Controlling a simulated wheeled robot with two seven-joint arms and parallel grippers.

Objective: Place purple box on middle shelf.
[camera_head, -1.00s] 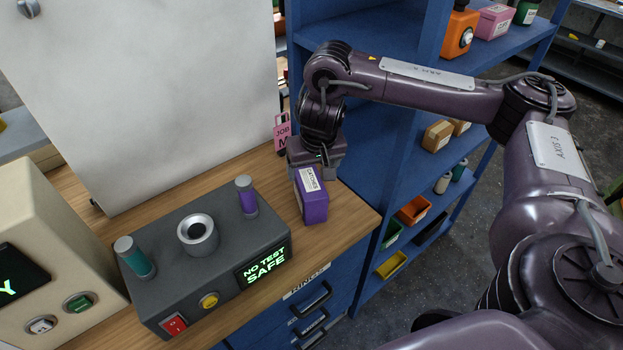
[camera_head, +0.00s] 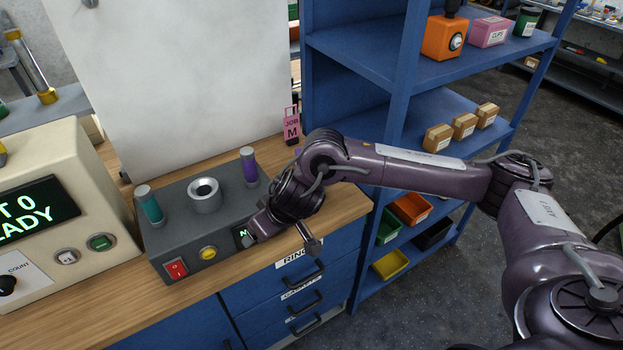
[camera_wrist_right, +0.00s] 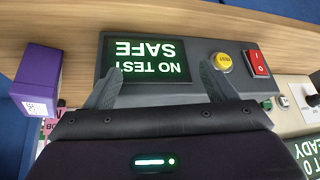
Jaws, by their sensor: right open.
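The purple box (camera_wrist_right: 38,85) with a white label stands on the wooden bench at the left of the right wrist view. In the head view my right arm hides nearly all of it. My right gripper (camera_head: 282,236) is open and empty in front of the grey tester. In the right wrist view its two fingers (camera_wrist_right: 160,78) are spread before the green "NO TEST SAFE" display, with the box to the left, outside the fingers. The middle shelf (camera_head: 395,133) of the blue rack holds several small cardboard boxes (camera_head: 464,126) toward its right. My left gripper is not in view.
The grey tester (camera_head: 185,245) with teal and purple cylinders fills the bench front. A beige counter machine (camera_head: 60,180) stands left. A pink "JOB M" tag (camera_head: 291,128) stands behind. The upper shelf (camera_head: 370,50) holds an orange device (camera_head: 447,38); coloured bins sit lower.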

